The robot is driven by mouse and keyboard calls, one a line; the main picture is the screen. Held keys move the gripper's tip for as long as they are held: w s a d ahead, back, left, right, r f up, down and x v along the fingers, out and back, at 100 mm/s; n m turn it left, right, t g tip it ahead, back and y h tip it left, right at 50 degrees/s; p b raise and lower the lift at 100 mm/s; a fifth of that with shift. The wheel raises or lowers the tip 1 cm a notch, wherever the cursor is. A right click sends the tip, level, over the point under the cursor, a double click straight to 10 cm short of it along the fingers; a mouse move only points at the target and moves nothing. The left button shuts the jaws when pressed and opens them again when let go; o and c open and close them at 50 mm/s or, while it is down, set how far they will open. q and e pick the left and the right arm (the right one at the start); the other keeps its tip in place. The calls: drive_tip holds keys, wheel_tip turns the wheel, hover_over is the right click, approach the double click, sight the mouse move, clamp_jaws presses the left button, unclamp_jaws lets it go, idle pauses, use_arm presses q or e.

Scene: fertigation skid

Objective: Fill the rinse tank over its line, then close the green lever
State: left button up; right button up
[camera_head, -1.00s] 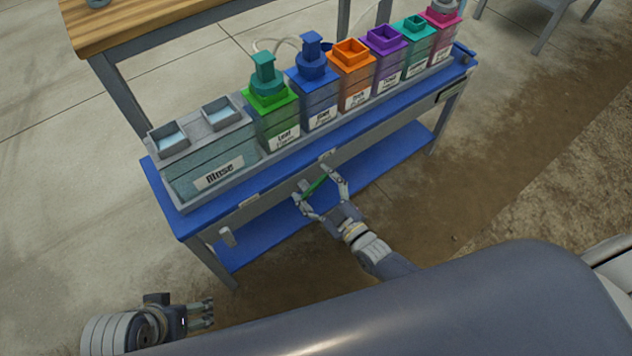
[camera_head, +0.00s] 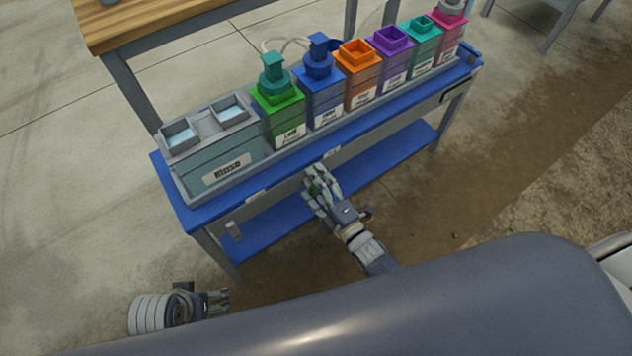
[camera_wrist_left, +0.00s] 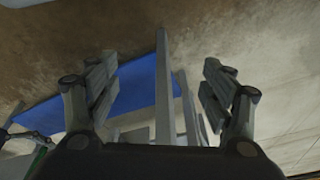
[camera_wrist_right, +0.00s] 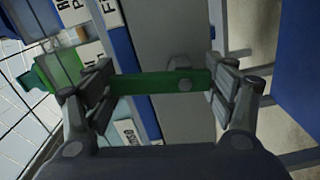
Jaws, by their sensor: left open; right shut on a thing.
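The rinse tank (camera_head: 222,150) is a grey, translucent box at the left end of the blue skid, with a white label and two square openings. Pale liquid shows in both openings; I cannot make out the line or the level against it. The green lever (camera_wrist_right: 150,83) crosses between the fingers in the right wrist view, in front of a grey panel. My right gripper (camera_head: 319,186) is shut on it at the skid's front and mostly hides it in the head view. My left gripper (camera_head: 219,300) is open and empty, low in front of the skid's left end.
Green (camera_head: 278,118), blue (camera_head: 321,100), orange, purple, teal and pink containers stand in a row right of the tank on the blue skid (camera_head: 415,95). A blue lower shelf (camera_head: 395,150) runs beneath. A wooden-topped table (camera_head: 150,22) stands behind. The floor in front is clear.

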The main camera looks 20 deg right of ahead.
drive_tip(key=shift+a+n, duration=0.25)
drive_tip(key=shift+n, duration=0.55)
use_arm(q)
drive_tip(key=shift+r, duration=0.5)
drive_tip(key=shift+s+f, duration=0.1)
drive_tip(key=shift+s, duration=0.05)
use_arm(e)
drive_tip(key=o, duration=1.5)
